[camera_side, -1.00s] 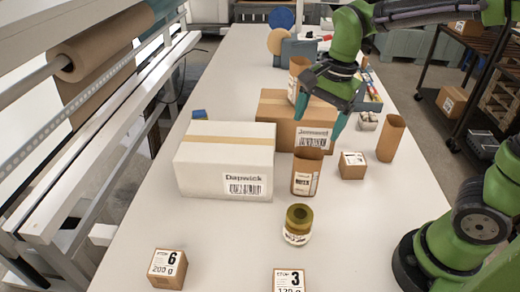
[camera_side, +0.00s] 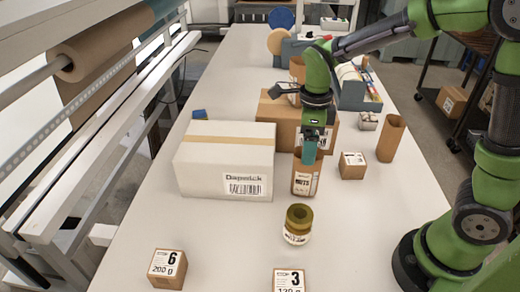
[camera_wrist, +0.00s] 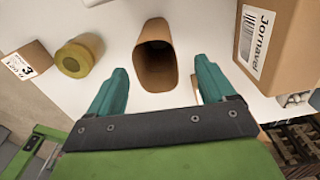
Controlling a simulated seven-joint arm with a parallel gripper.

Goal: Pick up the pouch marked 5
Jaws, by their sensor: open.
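A brown paper pouch (camera_side: 305,180) with a white label stands upright on the table beside the white box; I cannot read a 5 on it. My gripper (camera_side: 309,156) points down at its open top, and a teal finger overlaps the pouch's upper edge in the side view. In the wrist view the open-topped pouch (camera_wrist: 156,76) lies between and ahead of the two spread fingers of my gripper (camera_wrist: 162,72), with gaps on both sides. My gripper is open and holds nothing. Another brown pouch (camera_side: 391,138) stands farther right, its label not visible.
A white box (camera_side: 225,162) stands left of the pouch, and a brown carton (camera_side: 270,108) close behind. A small box (camera_side: 353,165) stands to the right. An olive-lidded jar (camera_side: 298,226) stands in front. Boxes marked 6 (camera_side: 167,269) and 3 (camera_side: 289,281) are near the front.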

